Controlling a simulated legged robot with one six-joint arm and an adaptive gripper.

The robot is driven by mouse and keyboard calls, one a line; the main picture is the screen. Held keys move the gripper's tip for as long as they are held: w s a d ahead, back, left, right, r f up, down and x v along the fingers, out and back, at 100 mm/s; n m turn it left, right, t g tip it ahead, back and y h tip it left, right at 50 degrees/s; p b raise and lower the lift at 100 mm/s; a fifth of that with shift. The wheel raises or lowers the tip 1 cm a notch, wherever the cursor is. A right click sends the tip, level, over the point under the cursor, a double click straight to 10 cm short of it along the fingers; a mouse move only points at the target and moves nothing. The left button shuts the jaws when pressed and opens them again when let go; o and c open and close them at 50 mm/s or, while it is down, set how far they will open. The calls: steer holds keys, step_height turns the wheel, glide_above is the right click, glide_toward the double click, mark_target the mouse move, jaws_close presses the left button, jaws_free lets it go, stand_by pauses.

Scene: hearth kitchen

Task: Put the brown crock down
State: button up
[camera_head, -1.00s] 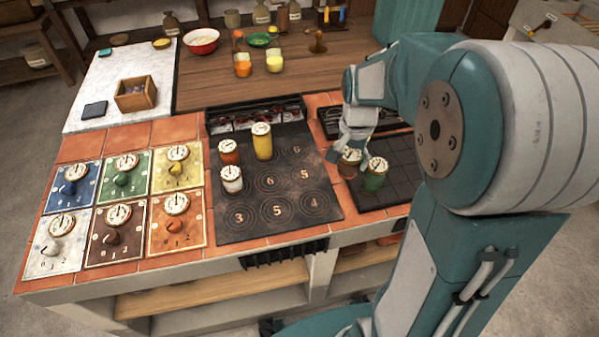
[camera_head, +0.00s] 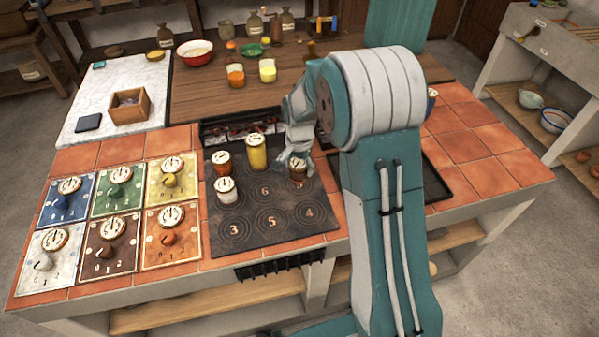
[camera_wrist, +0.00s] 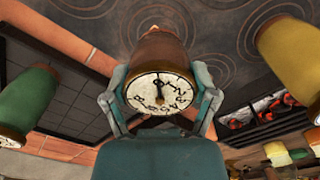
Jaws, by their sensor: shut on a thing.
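The brown crock (camera_head: 297,175) has a white dial on its lid and is at the right part of the dark hob plate with numbered rings (camera_head: 240,230). My gripper (camera_head: 296,158) is shut on it. In the wrist view the brown crock (camera_wrist: 158,50) sits between the two fingers of my gripper (camera_wrist: 160,75), its dial facing the camera. Ringed plate shows behind its base; I cannot tell whether the base touches it. The yellow crock (camera_head: 257,153) stands to its left, apart from it.
A red-orange crock (camera_head: 222,163) and a white crock (camera_head: 226,190) stand on the plate's left side. A green crock (camera_wrist: 27,100) stands by the dark gridded tray (camera_wrist: 75,85); my arm hides it in the head view. The plate's front rings are bare.

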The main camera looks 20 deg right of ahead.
step_height(320, 180, down, 2)
steer(key=shift+f, duration=0.25)
steer(key=o, duration=1.2)
steer(key=shift+f, duration=0.1)
steer(key=shift+s, duration=0.1)
